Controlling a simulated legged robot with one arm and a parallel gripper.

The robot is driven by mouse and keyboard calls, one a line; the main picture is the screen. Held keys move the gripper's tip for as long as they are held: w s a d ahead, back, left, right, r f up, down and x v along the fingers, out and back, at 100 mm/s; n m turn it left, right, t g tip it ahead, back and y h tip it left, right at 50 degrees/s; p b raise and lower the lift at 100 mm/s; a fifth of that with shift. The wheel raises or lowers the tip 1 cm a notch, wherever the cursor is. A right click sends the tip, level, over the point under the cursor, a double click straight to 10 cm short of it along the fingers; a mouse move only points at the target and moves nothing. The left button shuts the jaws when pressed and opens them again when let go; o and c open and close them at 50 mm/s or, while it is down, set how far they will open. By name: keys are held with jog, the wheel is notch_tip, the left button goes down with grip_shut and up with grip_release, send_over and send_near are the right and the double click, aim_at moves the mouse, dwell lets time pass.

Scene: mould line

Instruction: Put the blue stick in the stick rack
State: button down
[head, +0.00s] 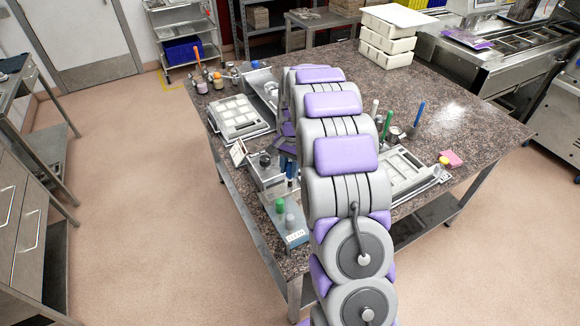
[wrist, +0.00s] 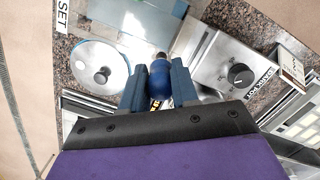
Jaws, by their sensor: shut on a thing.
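My gripper (wrist: 158,76) is shut on a blue stick (wrist: 158,88) with a metal tip, held between its two dark blue fingers in the wrist view. In the head view, my arm hides much of the gripper area, and dark blue parts (head: 290,169) show just left of the arm. A labelled block (head: 294,238) at the table's near edge holds a green-topped piece (head: 280,205) and a grey-topped piece (head: 290,222); it may be the stick rack, but I cannot tell. Another blue stick (head: 419,114) stands right of my arm, near a green stick (head: 387,125).
A melter pot box with a dial (wrist: 238,74) and a round lid with a black knob (wrist: 98,75) lie below the gripper. White moulds (head: 238,117) are on the table (head: 468,132). White boxes (head: 388,45) stand at the back. The table's right side has clear room.

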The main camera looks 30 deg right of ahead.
aim_at(289, 180)
jog(key=shift+a, duration=0.25)
jog(key=shift+f, duration=0.1)
jog(key=shift+f, duration=0.15)
jog(key=shift+d+f, duration=0.15)
jog(key=shift+f, duration=2.5)
jog(key=c, duration=0.8)
grip_release()
jog(key=shift+o, duration=0.6)
